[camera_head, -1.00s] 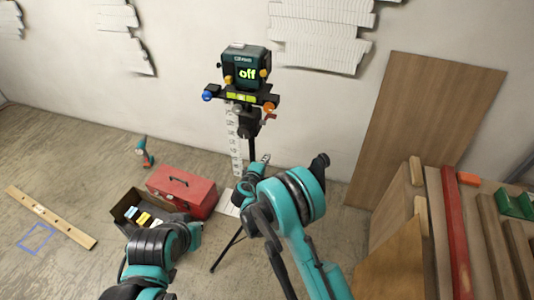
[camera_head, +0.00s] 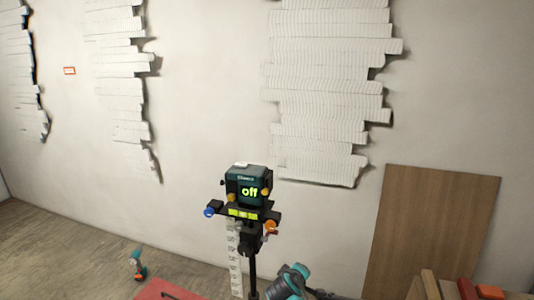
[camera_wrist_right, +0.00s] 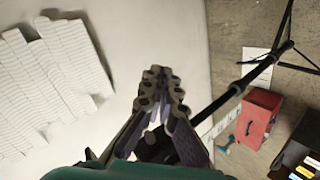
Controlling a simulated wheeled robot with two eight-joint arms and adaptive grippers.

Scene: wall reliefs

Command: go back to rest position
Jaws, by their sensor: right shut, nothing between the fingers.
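My right gripper (camera_wrist_right: 162,78) is in the right wrist view, with its two dark fingers together and nothing between them. Behind it are the white wall and part of a tripod. In the head view only a teal part of my arm shows at the bottom edge, right of the tripod. My left gripper is out of view.
A green laser level (camera_head: 247,187) reading "off" stands on a tripod near the wall. White wall reliefs (camera_head: 325,90) hang behind it. A wooden board (camera_head: 430,230) leans at the right. A red toolbox (camera_wrist_right: 258,118) and a drill (camera_head: 138,263) are on the floor.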

